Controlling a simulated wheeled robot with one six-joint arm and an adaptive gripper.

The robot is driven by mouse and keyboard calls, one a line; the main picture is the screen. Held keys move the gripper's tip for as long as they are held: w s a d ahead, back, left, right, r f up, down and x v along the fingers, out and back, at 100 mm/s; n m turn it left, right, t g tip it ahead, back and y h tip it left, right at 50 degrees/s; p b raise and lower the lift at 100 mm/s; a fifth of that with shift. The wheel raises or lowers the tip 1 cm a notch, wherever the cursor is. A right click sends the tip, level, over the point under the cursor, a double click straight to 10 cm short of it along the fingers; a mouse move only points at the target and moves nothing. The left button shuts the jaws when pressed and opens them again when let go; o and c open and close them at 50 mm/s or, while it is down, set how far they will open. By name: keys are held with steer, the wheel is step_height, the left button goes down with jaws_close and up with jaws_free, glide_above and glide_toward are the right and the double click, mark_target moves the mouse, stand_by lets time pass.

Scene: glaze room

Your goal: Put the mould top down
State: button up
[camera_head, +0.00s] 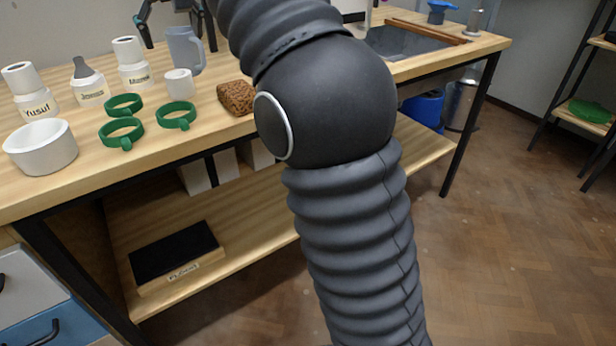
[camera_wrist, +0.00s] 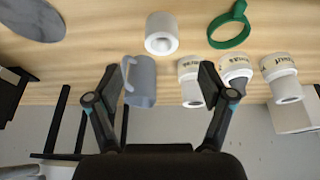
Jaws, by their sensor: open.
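My gripper (camera_wrist: 159,75) is open and empty, its two fingers spread apart. In the head view its fingers (camera_head: 178,32) show at the top, above the back of the table. Several white pieces stand on the table. Three are two-part name-labelled bottles: one reads Yusuf (camera_head: 38,104), one has a grey cone top (camera_head: 82,68), one stands further right (camera_head: 131,63). A small white cylinder (camera_head: 179,84) and a wide white round vessel (camera_head: 40,147) stand nearby. I cannot tell which piece is the mould top. The wrist view shows the small cylinder (camera_wrist: 162,34) and the bottles.
A grey jug (camera_head: 186,50) stands near the gripper; it shows between the fingers in the wrist view (camera_wrist: 143,80). Green rings (camera_head: 121,133) and a brown sponge-like block (camera_head: 236,97) lie on the table. Bare tabletop lies along the front edge.

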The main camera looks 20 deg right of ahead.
steer(key=s+d+f+m, duration=0.1)
steer(key=s+d+f, duration=0.3)
steer(key=s+d, duration=0.3)
steer(key=s+d+f+m, duration=0.1)
steer(key=s+d+f, duration=0.4)
steer(key=s, duration=0.5)
steer(key=s+d+f, duration=0.2)
steer(key=s+f, duration=0.6)
steer(key=s+d+f+m+t+h, duration=0.1)
steer(key=s+d+f, duration=0.2)
steer(key=s+f, duration=0.4)
steer(key=shift+s+d+f, duration=0.35)
steer(key=shift+f, duration=0.15)
